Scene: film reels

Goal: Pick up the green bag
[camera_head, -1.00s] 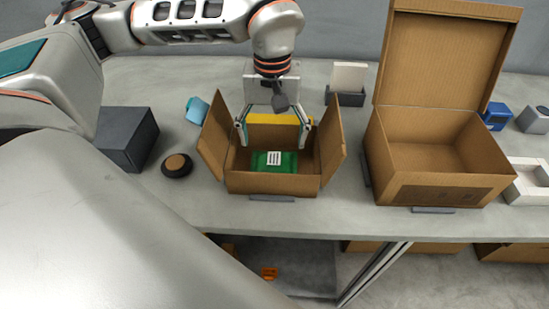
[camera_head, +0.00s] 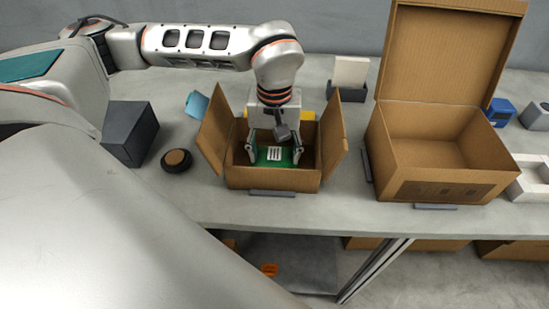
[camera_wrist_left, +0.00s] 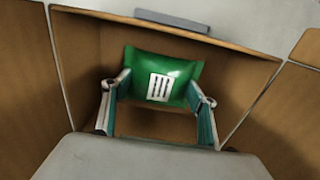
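The green bag (camera_head: 275,155) has a white striped label and lies inside the small open cardboard box (camera_head: 273,181). It also shows in the left wrist view (camera_wrist_left: 163,72). My left gripper (camera_head: 275,152) reaches down into this box, with one finger on each side of the bag. In the left wrist view my fingers (camera_wrist_left: 158,98) are spread by about the bag's width, close against its side edges. I cannot tell whether they press on it. The bag lies low in the box. My right gripper is not in view.
A larger open cardboard box (camera_head: 440,185) stands to the right. A dark grey box (camera_head: 131,130) and a round black-and-brown item (camera_head: 177,161) are at the left.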

